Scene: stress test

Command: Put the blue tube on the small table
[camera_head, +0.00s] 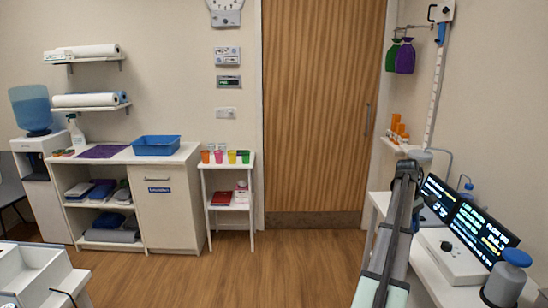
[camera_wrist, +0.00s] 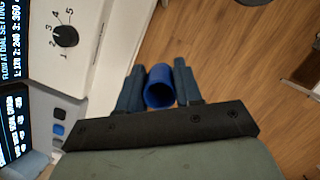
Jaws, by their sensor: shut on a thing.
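The blue tube (camera_wrist: 159,88) is between the two dark fingers of my gripper (camera_wrist: 160,86) in the wrist view. The gripper is shut on it, and its round open end faces the camera. In the camera_head view my arm reaches away over the right-hand bench; the tube cannot be made out there. A small white table (camera_head: 231,168) with a lower shelf stands left of the door, well to the left of my arm. Several small coloured cups (camera_head: 219,157) stand on its top.
Below the gripper in the wrist view lies wooden floor (camera_wrist: 220,50), with a bench edge and a dial panel (camera_wrist: 70,38) at left. A white cabinet (camera_head: 170,200) with a blue basin (camera_head: 156,145) is at left. The middle floor is clear. Screens (camera_head: 470,225) stand right of my arm.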

